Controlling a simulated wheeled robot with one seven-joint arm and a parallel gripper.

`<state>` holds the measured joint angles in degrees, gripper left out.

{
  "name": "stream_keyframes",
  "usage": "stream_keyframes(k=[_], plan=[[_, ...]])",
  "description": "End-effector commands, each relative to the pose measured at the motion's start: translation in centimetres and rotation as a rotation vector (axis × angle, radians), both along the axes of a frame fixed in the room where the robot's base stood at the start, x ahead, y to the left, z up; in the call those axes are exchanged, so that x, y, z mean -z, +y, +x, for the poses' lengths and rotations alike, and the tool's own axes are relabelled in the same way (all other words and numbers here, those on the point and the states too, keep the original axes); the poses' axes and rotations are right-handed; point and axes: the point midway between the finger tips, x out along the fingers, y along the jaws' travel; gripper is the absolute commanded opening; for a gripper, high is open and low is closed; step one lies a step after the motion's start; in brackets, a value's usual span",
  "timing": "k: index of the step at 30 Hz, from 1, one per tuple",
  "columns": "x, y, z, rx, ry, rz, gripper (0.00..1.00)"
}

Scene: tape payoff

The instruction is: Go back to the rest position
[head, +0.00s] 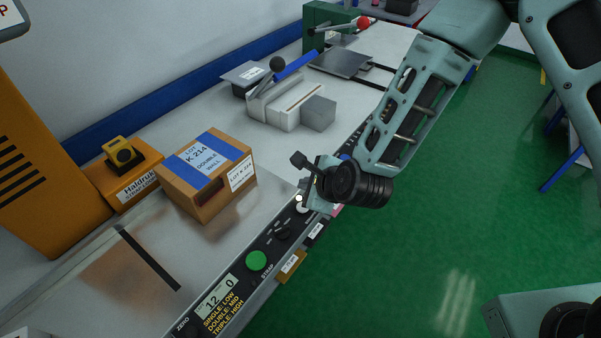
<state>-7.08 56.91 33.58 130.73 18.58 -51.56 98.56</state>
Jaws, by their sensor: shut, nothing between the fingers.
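My gripper (301,198) is shut and empty. It is at the front edge of the bench, over the dark control strip (240,284). A small pale round part shows right at its fingertips, and I cannot tell whether the fingers touch it. My arm reaches in from the upper right, over the green floor. A green round button (256,261) is on the strip, to the lower left of my gripper. A small display (215,302) on the strip reads 12 and 0.
A cardboard box (207,178) with blue tape and a label stands on the bench left of my gripper. Metal fixtures (285,107) and a red-knobbed lever (362,22) stand farther back.

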Motion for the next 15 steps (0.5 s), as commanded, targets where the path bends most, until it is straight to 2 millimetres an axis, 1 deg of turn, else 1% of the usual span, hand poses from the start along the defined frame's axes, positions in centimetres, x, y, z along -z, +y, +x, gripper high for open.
stream_keyframes(k=[5, 8, 11, 14, 15], plan=[[-0.1, 0.0, 0.0, -0.004, -0.001, -0.002, 0.0], [-0.7, 0.3, -0.4, -0.069, -0.012, -0.037, 0.0], [-2.3, 0.9, -1.4, -0.231, -0.038, -0.126, 0.0], [-4.5, 1.2, -3.4, -0.479, -0.08, -0.263, 0.0], [-5.5, 1.1, -4.4, -0.589, -0.099, -0.324, 0.0]])
